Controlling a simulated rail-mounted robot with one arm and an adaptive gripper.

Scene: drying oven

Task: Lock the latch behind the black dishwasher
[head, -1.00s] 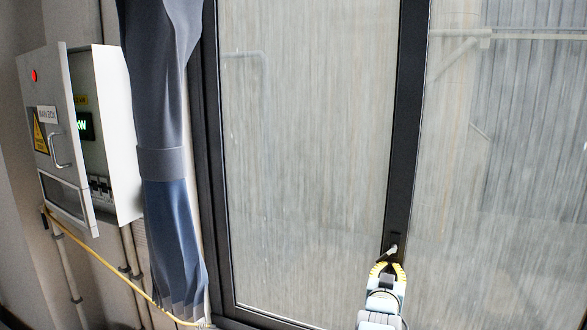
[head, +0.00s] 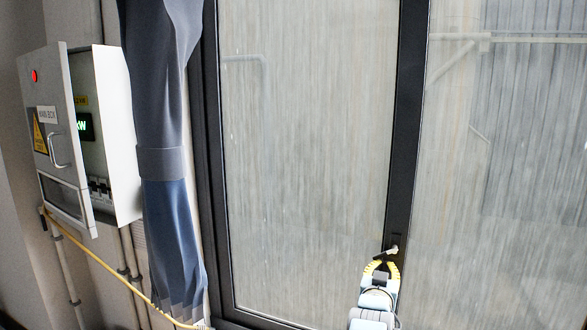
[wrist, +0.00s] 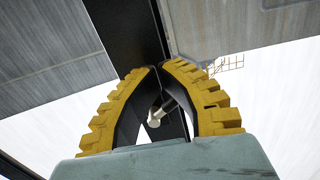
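The latch is a small pale handle (head: 391,250) on the dark window frame post, low in the head view. In the wrist view the latch (wrist: 160,112) shows through the gap between my fingers, with its rounded end toward the left. My gripper (head: 382,262), with yellow ridged fingers, is just below the latch in the head view. In the wrist view my gripper's (wrist: 158,68) fingertips come together, with a gap lower between the fingers. I cannot tell whether a finger touches the latch. No black dishwasher is in view.
Large window panes (head: 305,150) flank the dark post (head: 408,120). A grey-blue curtain (head: 163,120) hangs at the left. Beside it is an open electrical box (head: 115,130) with a yellow cable (head: 118,276) running down to the right.

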